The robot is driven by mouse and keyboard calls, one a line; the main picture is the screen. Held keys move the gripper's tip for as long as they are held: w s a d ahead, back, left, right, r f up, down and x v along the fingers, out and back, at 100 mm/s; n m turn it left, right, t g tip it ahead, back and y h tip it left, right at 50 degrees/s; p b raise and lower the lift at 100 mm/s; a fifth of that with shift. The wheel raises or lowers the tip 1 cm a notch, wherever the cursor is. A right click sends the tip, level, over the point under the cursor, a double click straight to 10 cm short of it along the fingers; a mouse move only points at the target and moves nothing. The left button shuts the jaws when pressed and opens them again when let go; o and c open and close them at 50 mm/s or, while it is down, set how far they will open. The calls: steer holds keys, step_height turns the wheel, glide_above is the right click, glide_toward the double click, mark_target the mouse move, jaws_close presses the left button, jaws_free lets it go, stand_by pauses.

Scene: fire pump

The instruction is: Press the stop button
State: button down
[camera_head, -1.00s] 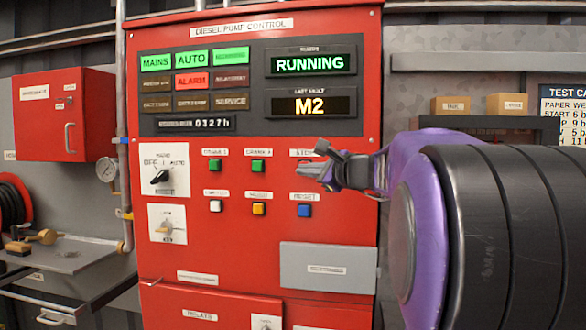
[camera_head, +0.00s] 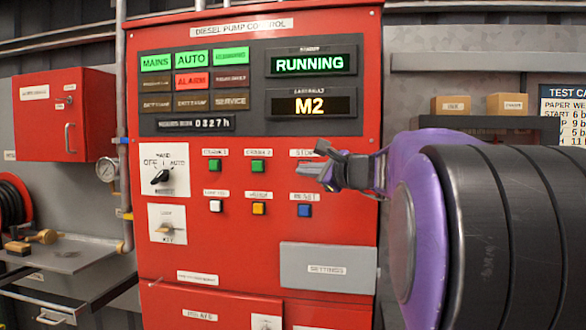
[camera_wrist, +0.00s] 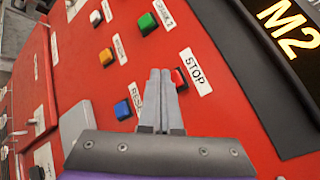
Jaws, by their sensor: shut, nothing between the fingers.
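The red stop button (camera_wrist: 179,80) shows in the wrist view just right of my fingertips, partly covered by them, with the STOP label (camera_wrist: 195,72) beside it. In the head view only the STOP label (camera_head: 302,153) shows; my gripper hides the button. My gripper (camera_wrist: 160,73) is shut and empty, its two fingers together. In the head view my gripper (camera_head: 304,171) reaches in from the right, in front of the panel just below the label. I cannot tell whether the fingertips touch the button.
The red control panel (camera_head: 205,250) also carries a blue reset button (camera_head: 304,210), a yellow button (camera_head: 258,208), a white button (camera_head: 216,206) and two green buttons (camera_head: 258,166). The display (camera_head: 310,64) reads RUNNING. A grey settings plate (camera_head: 328,284) lies below.

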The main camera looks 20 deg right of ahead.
steer(key=shift+w+d, duration=0.2)
steer(key=shift+w, duration=0.15)
steer(key=shift+w+d, duration=0.3)
steer(key=shift+w, duration=0.1)
stand_by(0.8)
stand_by(0.4)
steer(key=shift+s+a+b, duration=0.3)
steer(key=shift+s+a, duration=0.2)
steer(key=shift+s, duration=0.25)
steer(key=shift+s+a+b, duration=0.25)
steer(key=shift+s+a, duration=0.45)
steer(key=shift+s, duration=0.35)
steer(key=shift+s+a+b, duration=0.25)
steer(key=shift+s+a, duration=0.45)
steer(key=shift+s, duration=0.3)
